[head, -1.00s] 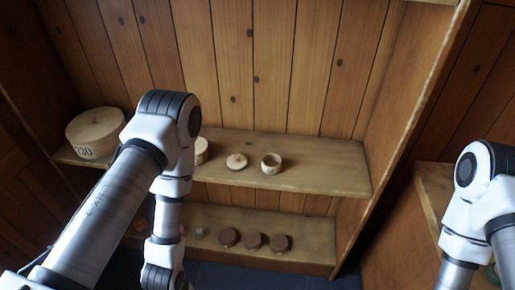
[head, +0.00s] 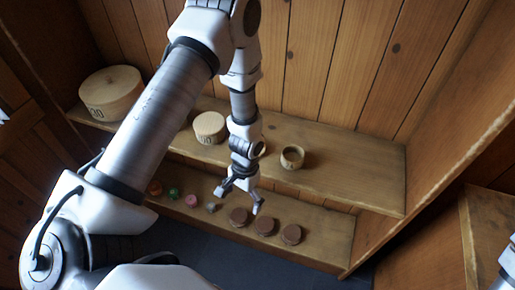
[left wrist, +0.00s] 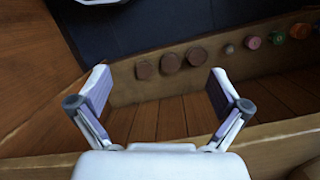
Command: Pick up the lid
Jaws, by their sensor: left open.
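The pale wooden lid is not clearly visible now; my left wrist covers the shelf spot where it showed earlier, between a lidded round box (head: 210,128) and a small open wooden pot (head: 292,157). My left gripper (head: 240,199) is open and empty, pointing down in front of the upper shelf's front edge. In the left wrist view its fingers (left wrist: 159,82) are spread wide, with nothing between them but shelf boards, and the lid is not in that view. My right gripper is out of view.
A large round box (head: 111,95) stands at the left of the upper shelf (head: 360,165). The lower shelf (head: 325,225) holds several small items, including brown discs (head: 291,234) and a green piece (head: 174,193). The upper shelf's right end is clear.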

